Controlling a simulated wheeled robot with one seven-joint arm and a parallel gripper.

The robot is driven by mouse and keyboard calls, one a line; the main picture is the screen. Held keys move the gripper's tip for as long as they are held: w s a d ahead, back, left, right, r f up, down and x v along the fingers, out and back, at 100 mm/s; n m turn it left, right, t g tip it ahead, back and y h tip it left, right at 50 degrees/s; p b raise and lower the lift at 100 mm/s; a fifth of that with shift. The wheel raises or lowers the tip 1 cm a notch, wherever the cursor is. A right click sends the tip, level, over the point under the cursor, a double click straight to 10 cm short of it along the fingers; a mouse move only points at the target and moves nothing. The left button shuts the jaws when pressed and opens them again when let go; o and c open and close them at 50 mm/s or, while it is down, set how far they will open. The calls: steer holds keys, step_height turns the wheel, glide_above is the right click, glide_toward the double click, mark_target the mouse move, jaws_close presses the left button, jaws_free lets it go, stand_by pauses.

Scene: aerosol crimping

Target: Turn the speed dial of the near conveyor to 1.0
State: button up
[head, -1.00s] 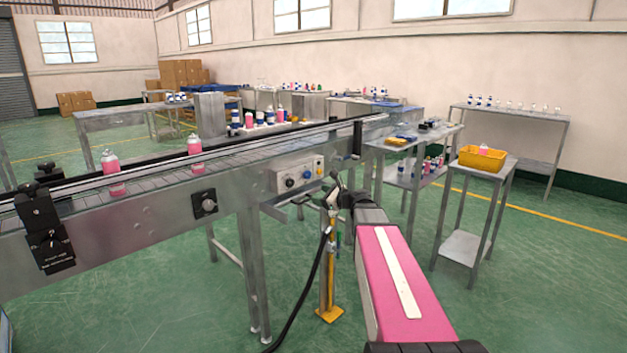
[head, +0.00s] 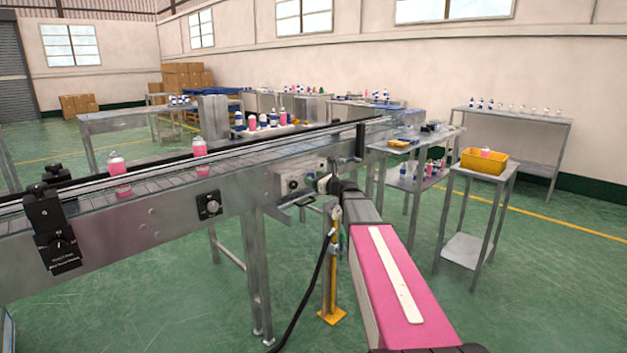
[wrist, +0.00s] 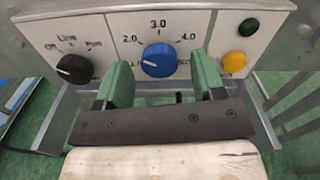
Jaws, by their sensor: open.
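The blue speed dial (wrist: 159,60) sits on the control box (head: 285,184) of the near conveyor (head: 150,215). Its scale shows 2.0, 3.0 and 4.0; the lower marks at both ends are mostly hidden behind my fingers.
A black selector knob (wrist: 74,68) is left of the dial; green (wrist: 249,27) and yellow (wrist: 234,60) buttons are to its right. Another black knob (head: 209,205) is on the conveyor side. Pink bottles (head: 118,175) stand on the belt. A yellow-footed post (head: 333,270) stands below my arm.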

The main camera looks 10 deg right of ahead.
steer(key=shift+w+a, duration=0.25)
steer(key=shift+w, duration=0.1)
steer(key=c, duration=0.9)
steer(key=shift+n, duration=0.3)
steer(key=n, duration=0.5)
steer(key=shift+n, duration=0.3)
steer(key=n, duration=0.5)
steer(key=shift+n, duration=0.3)
